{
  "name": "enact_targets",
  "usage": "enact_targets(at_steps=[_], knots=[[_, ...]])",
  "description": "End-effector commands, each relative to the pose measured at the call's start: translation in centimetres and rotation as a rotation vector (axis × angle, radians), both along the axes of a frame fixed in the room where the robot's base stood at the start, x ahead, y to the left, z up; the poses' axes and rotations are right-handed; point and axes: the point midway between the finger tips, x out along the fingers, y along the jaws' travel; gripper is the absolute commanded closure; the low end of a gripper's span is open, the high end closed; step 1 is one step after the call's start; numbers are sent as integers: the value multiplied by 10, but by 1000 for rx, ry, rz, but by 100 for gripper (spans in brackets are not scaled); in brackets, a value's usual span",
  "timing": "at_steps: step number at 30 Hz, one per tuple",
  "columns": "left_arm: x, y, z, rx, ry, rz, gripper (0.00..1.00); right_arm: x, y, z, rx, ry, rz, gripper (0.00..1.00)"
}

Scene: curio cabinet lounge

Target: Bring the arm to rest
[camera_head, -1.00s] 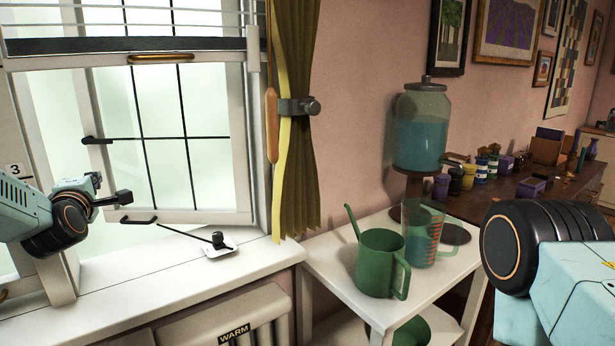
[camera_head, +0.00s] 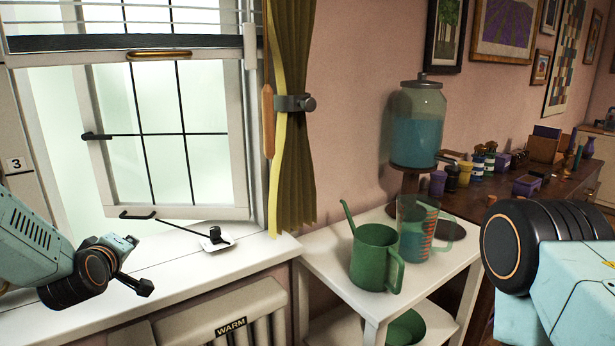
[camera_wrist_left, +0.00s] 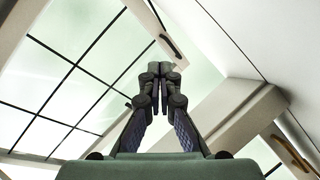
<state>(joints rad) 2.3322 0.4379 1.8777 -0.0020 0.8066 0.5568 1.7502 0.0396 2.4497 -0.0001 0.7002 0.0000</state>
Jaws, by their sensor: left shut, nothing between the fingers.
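My left arm comes in from the left in the head view, low in front of the window sill (camera_head: 190,270). Its gripper (camera_head: 145,287) is small and dark there, pointing right. In the left wrist view the two fingers of the left gripper (camera_wrist_left: 160,78) meet at their tips, shut and empty. Behind them are the window panes and frame. My right arm shows at the right edge of the head view; its gripper is out of frame.
The window sash (camera_head: 175,213) stands open on a stay arm (camera_head: 180,232). A radiator (camera_head: 245,320) is below the sill. A green watering can (camera_head: 373,258) and a measuring jug (camera_head: 413,245) stand on a white table (camera_head: 335,245). A drinks dispenser (camera_head: 417,130) is behind them.

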Motion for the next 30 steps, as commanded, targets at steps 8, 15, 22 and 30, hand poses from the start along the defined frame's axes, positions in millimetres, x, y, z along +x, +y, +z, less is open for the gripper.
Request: enact_targets(at_steps=[8, 15, 22, 30], knots=[[-106, -75, -136, 254, 420, -301, 100, 0, 0, 0, 0, 1, -1, 60], [-231, -119, -221, 382, 742, -576, 100, 0, 0, 0, 0, 1, 0, 60], [-367, -143, -268, 405, 1029, -800, 100, 0, 0, 0, 0, 1, 0, 60], [-454, -151, -290, 388, 1208, -912, 100, 0, 0, 0, 0, 1, 0, 60]])
